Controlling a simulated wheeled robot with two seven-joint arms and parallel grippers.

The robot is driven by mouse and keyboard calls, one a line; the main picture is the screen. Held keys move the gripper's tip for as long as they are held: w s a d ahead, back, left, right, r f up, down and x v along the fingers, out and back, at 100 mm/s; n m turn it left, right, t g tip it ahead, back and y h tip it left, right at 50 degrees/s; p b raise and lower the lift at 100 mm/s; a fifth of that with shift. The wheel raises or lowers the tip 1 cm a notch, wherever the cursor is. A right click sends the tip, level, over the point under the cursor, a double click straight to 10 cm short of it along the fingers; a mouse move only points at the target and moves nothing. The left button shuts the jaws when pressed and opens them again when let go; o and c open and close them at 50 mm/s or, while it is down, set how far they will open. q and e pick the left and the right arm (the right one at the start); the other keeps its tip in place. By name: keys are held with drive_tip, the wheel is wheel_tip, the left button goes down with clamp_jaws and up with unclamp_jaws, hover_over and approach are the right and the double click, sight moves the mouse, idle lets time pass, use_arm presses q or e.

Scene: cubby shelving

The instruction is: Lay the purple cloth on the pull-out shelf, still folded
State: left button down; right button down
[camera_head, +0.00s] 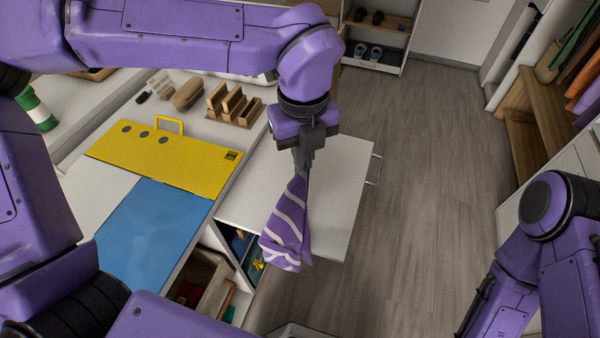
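The purple cloth (285,232) with pale stripes hangs from my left gripper (302,170). The gripper is shut on its upper end, and the cloth narrows to a bunched point there. The cloth shows over the white pull-out shelf (340,185), near the shelf's left and front part. Its lower end reaches past the shelf's front edge in the picture; I cannot tell whether it touches the shelf. The shelf surface that shows is bare, with a handle (374,168) on its right edge. My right arm is at the lower right, and its gripper is not clearly visible.
Left of the shelf are a yellow board (165,157), a blue panel (150,225) and a wooden organiser (232,104) on the counter. Open cubbies with items (205,280) lie below. Wooden floor (420,190) is clear to the right. A coat rack with a bench (535,140) stands far right.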

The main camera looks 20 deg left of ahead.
use_arm(q)
drive_tip(key=shift+w+a+f+p, duration=0.7)
drive_tip(key=shift+w+f, duration=1.15)
drive_tip(key=shift+f, duration=0.2)
drive_tip(key=shift+w+a+f+p, duration=0.6)
drive_tip(key=shift+w+f+p, duration=0.05)
drive_tip(key=shift+w+f, duration=1.3)
drive_tip(key=shift+w+a+f+p, duration=0.7)
drive_tip(key=shift+w+f, duration=1.1)
drive_tip(key=shift+f, duration=0.3)
drive_tip(key=c, duration=0.6)
unclamp_jaws()
drive_tip(key=shift+r, duration=0.1)
wheel_tip(320, 180, up, 10)
drive_tip(key=shift+r+b, duration=0.25)
drive_tip(key=shift+b, duration=0.65)
